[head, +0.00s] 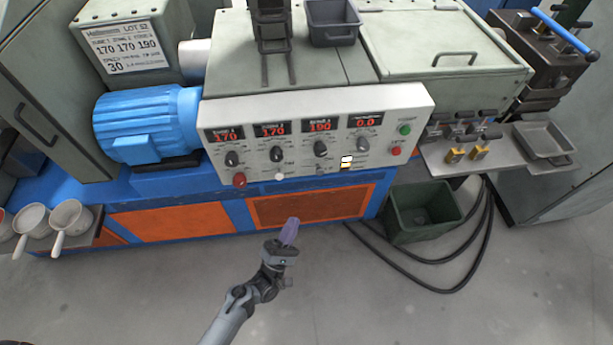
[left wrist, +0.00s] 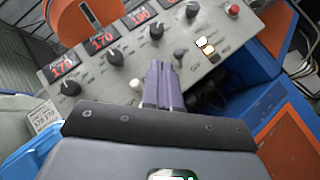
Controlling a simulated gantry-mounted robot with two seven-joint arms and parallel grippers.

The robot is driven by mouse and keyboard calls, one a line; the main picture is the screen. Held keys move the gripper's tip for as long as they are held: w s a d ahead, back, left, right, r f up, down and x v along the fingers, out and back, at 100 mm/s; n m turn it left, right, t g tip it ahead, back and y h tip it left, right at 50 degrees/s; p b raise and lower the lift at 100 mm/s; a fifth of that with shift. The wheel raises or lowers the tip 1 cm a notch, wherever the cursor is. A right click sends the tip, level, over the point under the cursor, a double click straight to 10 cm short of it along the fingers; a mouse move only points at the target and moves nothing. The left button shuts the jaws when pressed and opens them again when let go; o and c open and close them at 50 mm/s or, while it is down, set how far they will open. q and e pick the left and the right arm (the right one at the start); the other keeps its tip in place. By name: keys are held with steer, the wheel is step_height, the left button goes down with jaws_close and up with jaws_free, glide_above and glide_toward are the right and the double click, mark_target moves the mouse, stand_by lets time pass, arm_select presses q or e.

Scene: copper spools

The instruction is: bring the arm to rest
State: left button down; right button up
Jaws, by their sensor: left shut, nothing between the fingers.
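My left gripper (head: 290,231) shows at the lower middle of the head view, its arm coming up from the bottom edge. Its purple fingers are shut with nothing between them, in front of the machine's orange lower panel and apart from it. In the left wrist view the shut fingers (left wrist: 160,85) point toward the control panel (left wrist: 205,50), over its lower edge in the picture. The same control panel (head: 310,178) spans the middle of the head view, with red readouts of 170, 170, 190 and 0.0. My right gripper is in neither view.
A green bin (head: 420,212) stands on the floor at right, with black hoses (head: 440,288) beside it. A metal shelf (head: 470,160) with brass pieces juts out at right. White ladles (head: 68,218) lie at far left. A blue motor (head: 150,122) is at left. The floor in front is clear.

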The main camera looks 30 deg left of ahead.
arm_select(q)
steer(key=shift+s, duration=0.1)
steer(key=s+d+r+m+g+h+p, duration=0.1)
steer(key=s+r+m+g+h+p, duration=0.1)
steer(key=r+m+g+p, duration=0.4)
steer(key=s+d+r+m+g+h+p, duration=0.1)
steer(key=s+d+r+m+g+p, duration=0.1)
steer(key=r+m+g+p, duration=0.45)
steer(key=s+a+m+g+y, duration=0.5)
steer(key=s+m+g, duration=0.4)
steer(key=s+m, duration=0.45)
step_height(320, 180, up, 39)
steer(key=p, duration=3.7)
steer(key=shift+f, duration=0.15)
